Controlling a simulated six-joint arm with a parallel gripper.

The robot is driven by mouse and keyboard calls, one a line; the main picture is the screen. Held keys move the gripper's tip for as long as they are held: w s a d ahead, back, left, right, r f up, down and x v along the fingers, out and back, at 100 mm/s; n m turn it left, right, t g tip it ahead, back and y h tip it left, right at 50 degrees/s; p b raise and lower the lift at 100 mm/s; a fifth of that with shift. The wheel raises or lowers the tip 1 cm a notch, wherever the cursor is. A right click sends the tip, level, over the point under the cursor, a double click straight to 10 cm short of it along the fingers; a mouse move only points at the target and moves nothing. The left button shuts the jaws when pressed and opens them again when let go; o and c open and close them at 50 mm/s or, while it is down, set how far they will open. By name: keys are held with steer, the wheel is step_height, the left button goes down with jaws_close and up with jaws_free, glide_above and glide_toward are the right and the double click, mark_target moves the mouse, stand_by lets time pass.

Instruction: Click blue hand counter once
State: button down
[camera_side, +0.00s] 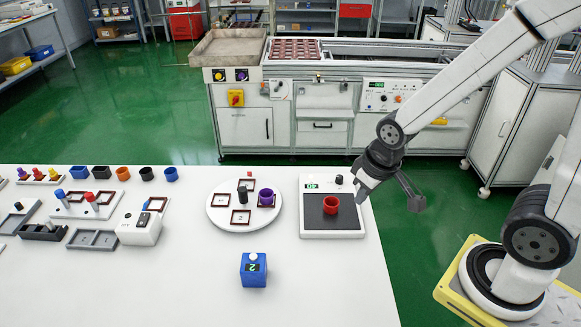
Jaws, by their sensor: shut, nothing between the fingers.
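The blue hand counter (253,271) stands upright on the white table, near its front and right of the middle. It has a pale round button (252,257) on top and a small dark display with a green digit, too small to read surely. My gripper (361,193) is shut and empty. It hangs in the air near the table's right edge, to the upper right of the counter and well apart from it. Nothing hides the counter.
A scale (316,232) with a red pot (331,205) stands beneath and left of my gripper. A round white turntable (217,221) holds a purple pot (266,197). Fixtures with coloured knobs, pots and a white switch box (131,229) fill the left. The table around the counter is clear.

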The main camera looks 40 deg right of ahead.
steer(key=shift+a, duration=0.1)
stand_by(0.8)
steer(key=m+t+y, duration=0.3)
steer(key=m+t, duration=0.2)
steer(key=t, duration=0.1)
glide_above(257, 260)
steer(key=shift+r, duration=0.45)
steer(key=shift+f, duration=0.15)
steer(key=shift+f, duration=4.25)
